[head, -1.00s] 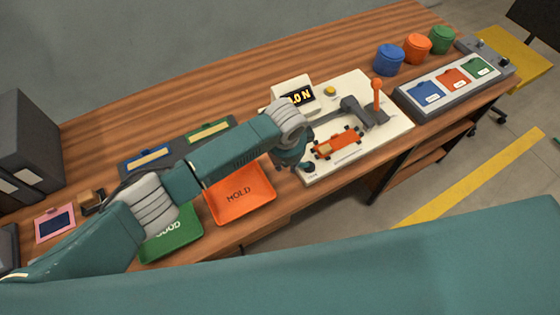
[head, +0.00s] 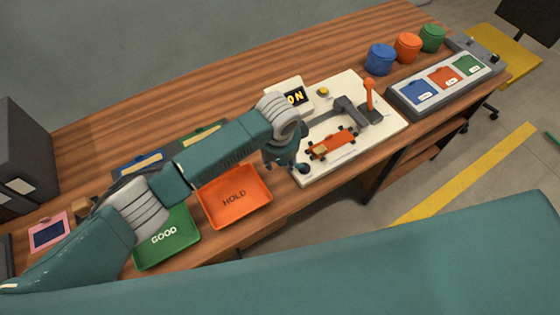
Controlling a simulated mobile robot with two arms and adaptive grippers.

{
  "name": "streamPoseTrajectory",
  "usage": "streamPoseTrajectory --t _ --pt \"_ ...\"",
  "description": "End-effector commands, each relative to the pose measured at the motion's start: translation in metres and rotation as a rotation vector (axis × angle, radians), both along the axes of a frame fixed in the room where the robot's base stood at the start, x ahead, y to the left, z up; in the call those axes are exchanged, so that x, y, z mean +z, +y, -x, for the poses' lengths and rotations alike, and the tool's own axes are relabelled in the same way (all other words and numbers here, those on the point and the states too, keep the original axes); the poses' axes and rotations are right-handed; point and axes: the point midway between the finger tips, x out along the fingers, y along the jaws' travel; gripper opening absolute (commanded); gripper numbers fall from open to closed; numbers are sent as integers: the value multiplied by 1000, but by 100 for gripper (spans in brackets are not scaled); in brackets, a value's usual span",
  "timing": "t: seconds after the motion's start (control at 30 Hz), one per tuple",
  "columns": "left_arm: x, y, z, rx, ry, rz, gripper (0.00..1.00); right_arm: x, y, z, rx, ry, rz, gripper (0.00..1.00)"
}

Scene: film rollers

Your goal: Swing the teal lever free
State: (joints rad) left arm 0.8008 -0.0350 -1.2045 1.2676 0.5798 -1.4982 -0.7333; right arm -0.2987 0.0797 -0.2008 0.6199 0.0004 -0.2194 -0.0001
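No teal lever shows clearly. A dark grey arm (head: 348,109) reaches left from the mount. A small orange carriage (head: 331,143) with dark ends sits on the plate in front of it. My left gripper (head: 285,164) points down at the plate's left front corner, left of the carriage and well apart from the lever. Its fingers are small and partly hidden by the wrist. My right gripper is out of view.
An orange HOLD tray (head: 235,211) and a green GOOD tray (head: 168,251) lie at the front edge. A display box (head: 289,88) stands behind my wrist. Blue, orange and green tubs (head: 380,58) and a grey three-panel tray (head: 398,99) stand at right.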

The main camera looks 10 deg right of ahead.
Motion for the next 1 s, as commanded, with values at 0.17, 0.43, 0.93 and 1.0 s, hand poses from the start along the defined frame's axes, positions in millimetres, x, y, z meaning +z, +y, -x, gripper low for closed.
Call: streamPoseTrajectory --t 0.17,0.43,0.93,1.0 --pt "40 2 5 1 -5 4 40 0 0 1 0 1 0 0" --pt "83 6 12 5 -5 2 40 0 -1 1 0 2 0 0" --pt "91 8 14 9 -1 6 22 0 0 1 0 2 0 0" --pt "88 9 14 25 3 23 8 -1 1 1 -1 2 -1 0"
